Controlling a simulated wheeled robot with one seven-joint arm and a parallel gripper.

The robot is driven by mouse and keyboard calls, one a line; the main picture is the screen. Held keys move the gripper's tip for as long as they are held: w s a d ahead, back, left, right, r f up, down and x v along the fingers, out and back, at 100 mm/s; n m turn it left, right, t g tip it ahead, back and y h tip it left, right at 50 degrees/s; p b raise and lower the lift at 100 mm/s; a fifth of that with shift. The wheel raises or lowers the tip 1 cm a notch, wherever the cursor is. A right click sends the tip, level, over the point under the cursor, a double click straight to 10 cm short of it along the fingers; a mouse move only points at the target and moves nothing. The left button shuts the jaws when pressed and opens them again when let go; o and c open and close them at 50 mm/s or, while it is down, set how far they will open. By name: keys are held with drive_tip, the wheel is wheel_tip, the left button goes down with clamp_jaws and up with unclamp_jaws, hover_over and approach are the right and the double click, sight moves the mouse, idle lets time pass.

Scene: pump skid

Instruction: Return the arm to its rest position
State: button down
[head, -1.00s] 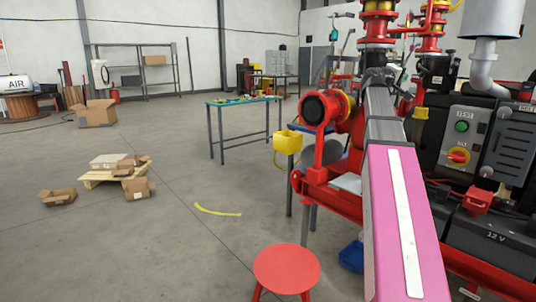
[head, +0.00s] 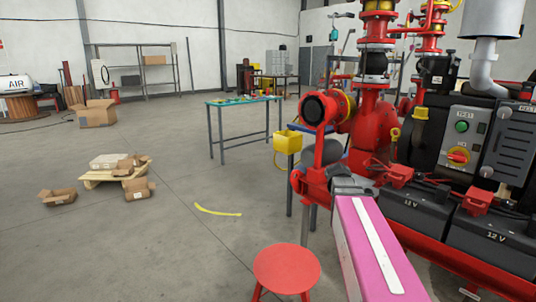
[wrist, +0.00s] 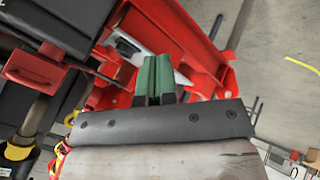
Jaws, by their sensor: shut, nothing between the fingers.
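My arm, with its pink link, reaches from the bottom right of the head view toward the red pump skid (head: 372,128). It is lower and more folded, and its far end is at the skid's red frame beside the batteries. My gripper (wrist: 153,75) shows in the wrist view as two green fingers closed together with nothing between them. Behind the fingertips are the red frame beams of the skid (wrist: 185,35). Whether the fingers touch the frame I cannot tell. In the head view the fingers are hidden behind the arm.
Black batteries (head: 412,212) with red terminal covers and a control box (head: 462,140) are close on the right. A red stool (head: 286,268) stands left of my arm. A yellow bin (head: 287,142) and a green-topped bench (head: 243,101) are farther back. The floor at left is mostly open.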

drive_tip(key=s+a+f+g+y, duration=0.2)
drive_tip(key=s+a+f+y, duration=0.1)
drive_tip(key=s+a+f, duration=0.4)
drive_tip(key=s+a+f+m+g+y, duration=0.1)
drive_tip(key=s+a+f+g+y, duration=0.1)
drive_tip(key=s+a+f, duration=0.5)
drive_tip(key=s+f, duration=0.3)
drive_tip(key=f, duration=0.2)
drive_tip(key=shift+s+a+f+g+y, duration=0.25)
drive_tip(key=shift+a+f+g+y, duration=0.05)
drive_tip(key=shift+f+g+y, duration=0.1)
